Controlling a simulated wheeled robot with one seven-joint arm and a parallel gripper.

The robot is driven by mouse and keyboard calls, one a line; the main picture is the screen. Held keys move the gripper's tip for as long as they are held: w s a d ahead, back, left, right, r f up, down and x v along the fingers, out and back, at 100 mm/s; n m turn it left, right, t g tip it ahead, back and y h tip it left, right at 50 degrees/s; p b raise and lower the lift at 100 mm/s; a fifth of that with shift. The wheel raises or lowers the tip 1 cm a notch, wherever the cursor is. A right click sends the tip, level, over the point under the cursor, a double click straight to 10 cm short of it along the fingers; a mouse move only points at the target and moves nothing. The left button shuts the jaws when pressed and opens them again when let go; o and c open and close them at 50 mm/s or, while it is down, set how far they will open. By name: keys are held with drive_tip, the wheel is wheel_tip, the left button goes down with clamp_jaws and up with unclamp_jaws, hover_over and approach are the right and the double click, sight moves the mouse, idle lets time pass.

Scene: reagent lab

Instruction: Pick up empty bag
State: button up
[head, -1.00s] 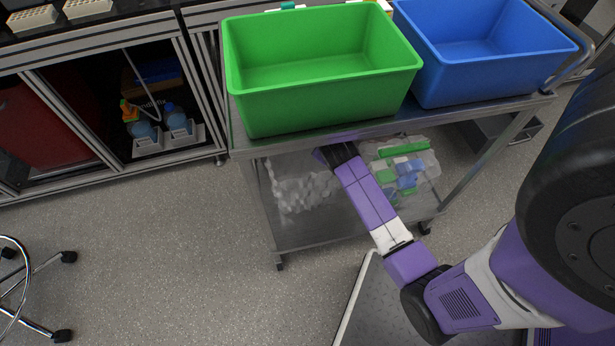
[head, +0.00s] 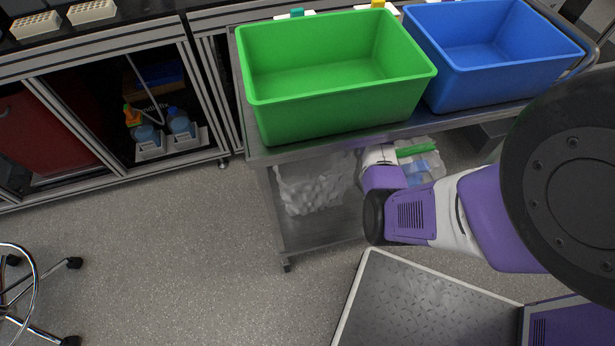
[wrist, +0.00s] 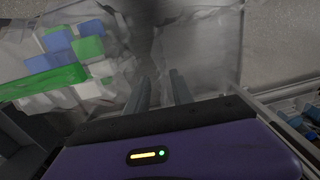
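The empty bag (head: 312,190), clear and crumpled, lies on the lower shelf of the metal cart, under the green bin. A second clear bag with green, blue and white items (head: 418,165) lies to its right on that shelf; its contents also show at the left of the wrist view (wrist: 65,55). My arm reaches under the cart's top, and my gripper is hidden in the head view. In the wrist view my gripper (wrist: 160,84) has its two fingers apart with a gap between them. I cannot tell whether the grey, blurred surface ahead of them is the empty bag.
The green bin (head: 335,112) and blue bin (head: 480,85) stand on the cart's top shelf (head: 300,150), which overhangs the lower shelf (head: 325,232). A cabinet with bottles (head: 180,124) stands left. A stool (head: 25,290) is at lower left. The floor between is clear.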

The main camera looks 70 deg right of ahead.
sight(346, 168)
drive_tip(key=f+b, duration=0.1)
drive_tip(key=f, duration=0.4)
drive_tip(key=f+b, duration=0.1)
drive_tip(key=f, duration=0.1)
drive_tip(key=shift+w+f+b, duration=0.2)
drive_tip(key=shift+w+b, duration=0.1)
drive_tip(key=shift+b, duration=0.05)
clamp_jaws()
idle(1.1)
